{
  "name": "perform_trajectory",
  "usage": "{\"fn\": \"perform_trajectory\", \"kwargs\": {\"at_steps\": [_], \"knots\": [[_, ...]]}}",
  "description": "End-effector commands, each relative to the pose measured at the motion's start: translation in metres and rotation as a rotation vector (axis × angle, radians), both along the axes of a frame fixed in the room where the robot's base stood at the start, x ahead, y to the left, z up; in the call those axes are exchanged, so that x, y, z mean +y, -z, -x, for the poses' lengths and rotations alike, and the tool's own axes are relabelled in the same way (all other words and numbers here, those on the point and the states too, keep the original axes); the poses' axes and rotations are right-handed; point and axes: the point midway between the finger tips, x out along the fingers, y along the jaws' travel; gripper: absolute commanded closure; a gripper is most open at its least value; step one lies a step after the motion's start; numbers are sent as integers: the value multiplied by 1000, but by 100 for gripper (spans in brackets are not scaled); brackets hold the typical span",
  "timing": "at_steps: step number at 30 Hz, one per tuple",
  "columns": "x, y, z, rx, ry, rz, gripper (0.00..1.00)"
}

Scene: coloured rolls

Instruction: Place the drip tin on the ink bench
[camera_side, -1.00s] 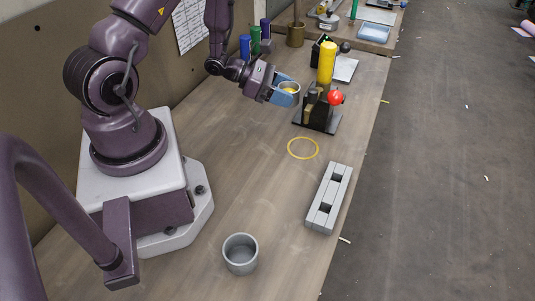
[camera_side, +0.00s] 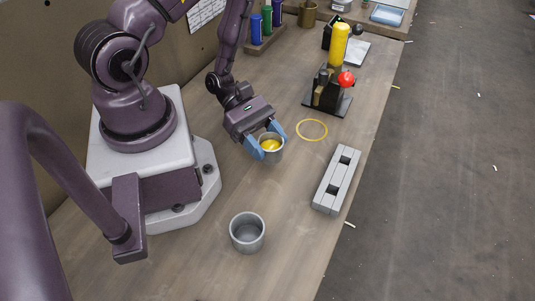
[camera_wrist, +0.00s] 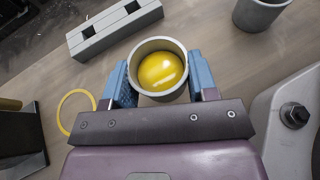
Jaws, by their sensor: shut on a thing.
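My gripper (camera_side: 271,146) is shut on a grey tin (camera_side: 271,155) with yellow inside it. In the wrist view the tin (camera_wrist: 142,92) sits upright between the blue fingers, and the yellow (camera_wrist: 162,71) shows as a smooth, shiny surface. I take this to be the drip tin. It is over the wooden bench (camera_side: 205,262), left of and nearer than a yellow ring (camera_side: 312,121). I cannot tell whether its base touches the bench. A second grey tin (camera_side: 247,244), empty, stands nearer the camera; it also shows in the wrist view (camera_wrist: 258,12).
A grey slotted block (camera_side: 336,180) lies near the bench's right edge. A black stand (camera_side: 326,94) with a red ball and a yellow cylinder (camera_side: 340,42) are farther back. Coloured tubes (camera_side: 266,22) stand at the back left. Bench around the ring is clear.

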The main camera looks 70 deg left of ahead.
Motion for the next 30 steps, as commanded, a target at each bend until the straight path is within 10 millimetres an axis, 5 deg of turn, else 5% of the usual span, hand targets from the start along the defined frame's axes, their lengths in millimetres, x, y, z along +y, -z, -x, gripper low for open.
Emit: {"fn": "perform_trajectory", "kwargs": {"at_steps": [9,21,22,24,30], "knots": [[-1,37,0,1,1,1,78],[0,41,0,1,-2,1,78],[0,41,0,1,0,0,40],[0,41,0,1,-1,0,24],[0,41,0,1,-1,0,21]]}}
